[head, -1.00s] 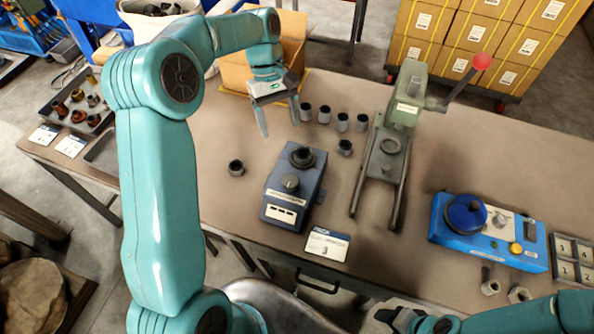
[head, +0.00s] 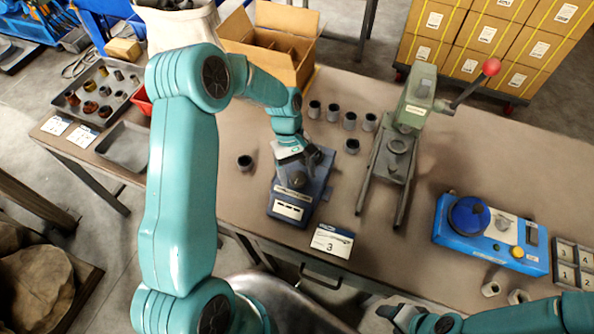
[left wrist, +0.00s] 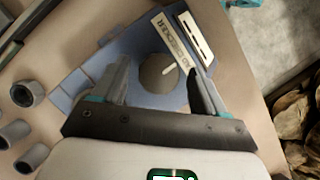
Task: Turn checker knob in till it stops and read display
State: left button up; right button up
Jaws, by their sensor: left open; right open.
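The dark blue checker (head: 290,205) sits on the table at the middle of the head view. Its grey round knob (left wrist: 158,73) with a white pointer line shows clearly in the left wrist view. A white strip with small dark windows (head: 288,211) is on the checker's front; it also shows in the left wrist view (left wrist: 194,38). My left gripper (head: 297,172) is open over the checker, its fingers (left wrist: 160,83) either side of the knob with gaps visible. I cannot read any value on the windows. My right gripper (head: 385,312) is open at the bottom edge.
Several grey sleeves (head: 350,120) stand behind the checker, and one (head: 245,162) stands at its left. A green press (head: 408,120) with a red-knobbed lever is to the right. A blue device (head: 490,235) stands further right. A card (head: 332,241) lies in front.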

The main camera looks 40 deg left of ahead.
pick_arm(q)
jog(key=shift+w, duration=0.1)
jog(key=c, duration=1.1)
jog(key=shift+o, duration=0.3)
jog(key=m+g+y+b, duration=0.1)
jog(key=m+b, duration=0.1)
jog(key=m, duration=0.2)
jog(key=shift+w, duration=0.15)
jog(key=m+y+b, duration=0.1)
jog(key=m, duration=0.2)
jog(key=m+g+y+b, duration=0.1)
jog(key=m, duration=0.2)
jog(key=shift+d, duration=0.2)
jog(key=m+y+b, duration=0.1)
jog(key=m+y, duration=0.1)
jog(key=m, duration=0.3)
jog(key=shift+d, duration=0.15)
jog(key=m+y, duration=0.1)
jog(key=m, duration=0.1)
jog(key=m+t+b, duration=0.1)
jog(key=m, duration=0.2)
jog(key=shift+d+y, duration=0.15)
jog(key=shift+y, duration=0.25)
